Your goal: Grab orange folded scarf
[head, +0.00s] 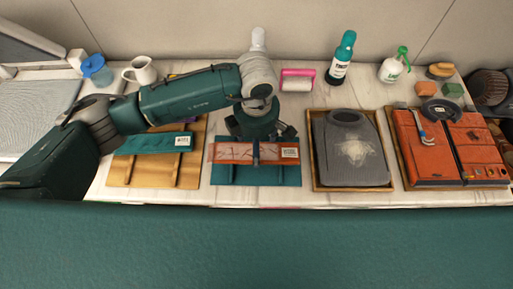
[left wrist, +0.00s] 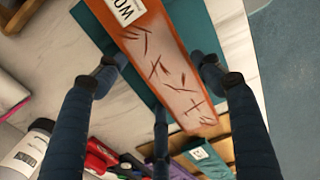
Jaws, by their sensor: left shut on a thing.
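The orange folded scarf (head: 226,153) is a flat orange-brown strip with a white label at its right end. It lies over a teal folded piece (head: 280,178), left of the middle of the table. My left gripper (head: 257,150) points down onto the scarf and is shut on it. In the left wrist view the scarf (left wrist: 175,80) runs between the dark fingers of my left gripper (left wrist: 160,75), with dark scratch-like marks on its face. The scarf's middle is partly hidden by a finger in the head view. My right gripper is not in view.
A teal folded piece (head: 152,143) lies on a tan board at left. A grey garment (head: 350,150) in a wooden tray and a red-orange case (head: 430,150) lie at right.

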